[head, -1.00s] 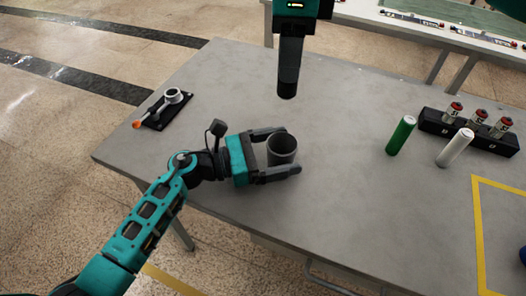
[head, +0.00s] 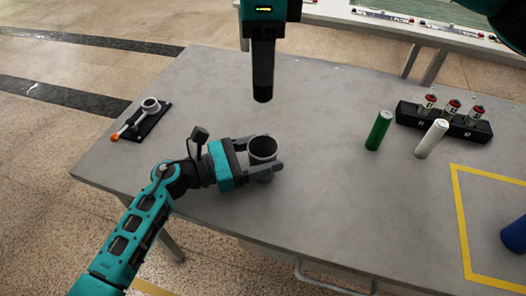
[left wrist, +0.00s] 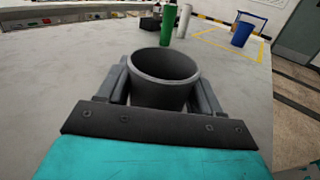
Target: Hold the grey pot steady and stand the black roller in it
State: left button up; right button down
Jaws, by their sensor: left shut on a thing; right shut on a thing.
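The grey pot (head: 263,149) stands upright and open-topped on the grey table near its front edge. My left gripper (head: 262,158) is shut on the pot, one finger on each side. The left wrist view also shows the pot (left wrist: 165,75) between the fingers, and its visible inside looks empty. My right gripper (head: 263,50) is above and beyond the pot, pointing down, shut on the black roller (head: 263,88). The roller hangs upright, its lower end clear of the table and apart from the pot. The right fingertips are hard to tell from the dark roller.
A black holder with a grey ring and orange-tipped tool (head: 145,117) lies at left. At right are a green cylinder (head: 379,130), a white cylinder (head: 431,138) and a black rack (head: 470,125) with red-topped bottles. A blue object (head: 515,235) is near a yellow outline.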

notch_tip(320, 180, down, 12)
jog(key=shift+f, duration=0.25)
dwell(1.2)
jog(key=c, duration=0.7)
grip_release()
jog(key=shift+r, duration=0.1)
notch_tip(320, 180, up, 12)
jog(key=shift+f, duration=0.1)
pick_arm(q)
jog(key=o, duration=1.1)
